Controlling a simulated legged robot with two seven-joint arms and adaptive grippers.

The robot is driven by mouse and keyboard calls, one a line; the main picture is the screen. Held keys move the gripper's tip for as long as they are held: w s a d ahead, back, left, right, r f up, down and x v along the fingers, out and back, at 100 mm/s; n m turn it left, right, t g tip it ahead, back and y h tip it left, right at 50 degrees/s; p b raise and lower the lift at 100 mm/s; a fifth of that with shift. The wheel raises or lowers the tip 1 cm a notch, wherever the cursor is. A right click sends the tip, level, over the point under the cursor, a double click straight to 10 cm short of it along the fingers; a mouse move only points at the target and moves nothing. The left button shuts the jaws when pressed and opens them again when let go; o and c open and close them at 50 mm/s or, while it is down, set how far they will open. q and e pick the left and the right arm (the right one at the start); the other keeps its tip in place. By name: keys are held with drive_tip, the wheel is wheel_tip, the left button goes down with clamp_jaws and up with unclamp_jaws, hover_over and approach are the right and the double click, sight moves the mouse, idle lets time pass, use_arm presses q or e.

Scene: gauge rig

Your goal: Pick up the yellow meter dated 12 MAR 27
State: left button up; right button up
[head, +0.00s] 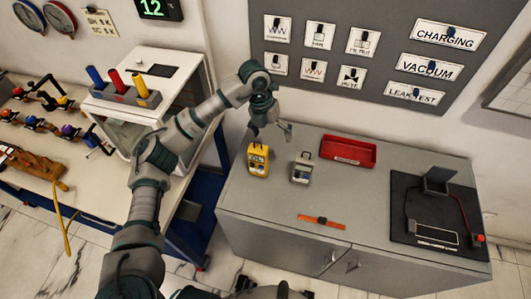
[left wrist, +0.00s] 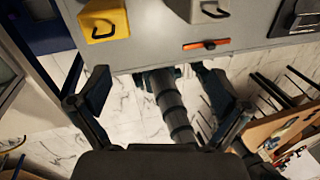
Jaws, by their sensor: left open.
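A yellow meter (head: 258,161) stands on the grey cabinet top near its left end. A grey meter (head: 302,168) stands just to its right. Any date on either is too small to read. My left gripper (head: 270,130) is open and empty, pointing down just behind and above the yellow meter, apart from it. In the left wrist view, the yellow meter (left wrist: 104,24) and its dark handle show at the top left, beyond the open fingers (left wrist: 150,78). The grey meter (left wrist: 209,10) is cut off by the top edge.
A red tray (head: 348,151) lies behind and right of the meters. An orange-red tool (head: 321,221) lies near the front edge of the cabinet top (head: 270,200). A black mat (head: 410,185) with a device and leads covers the right end. A pegboard rises behind.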

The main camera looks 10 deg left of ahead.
sight(258, 148)
use_arm(q)
drive_tip(key=w+a+r+n+y, duration=0.1)
drive_tip(key=a+r+y, duration=0.15)
drive_tip(key=a, duration=0.35)
drive_tip(key=f, duration=0.7)
drive_tip(key=d+f, duration=0.1)
drive_tip(key=f, duration=0.2)
drive_tip(key=shift+w+f, duration=0.2)
drive_tip(key=shift+f, duration=0.05)
drive_tip(key=shift+a+f, duration=0.25)
drive_tip(key=shift+f, duration=0.55)
drive_tip(key=f, duration=0.2)
drive_tip(key=w+f, duration=0.1)
drive_tip(key=shift+f, duration=0.4)
drive_tip(key=shift+d+f, duration=0.2)
drive_tip(key=shift+f, duration=0.2)
drive_tip(key=c, duration=1.9)
use_arm(e)
drive_tip(key=shift+s+d+f, duration=0.15)
drive_tip(key=shift+s+f, duration=0.1)
drive_tip(key=shift+f, duration=0.35)
use_arm(q)
drive_tip(key=shift+o, duration=0.2)
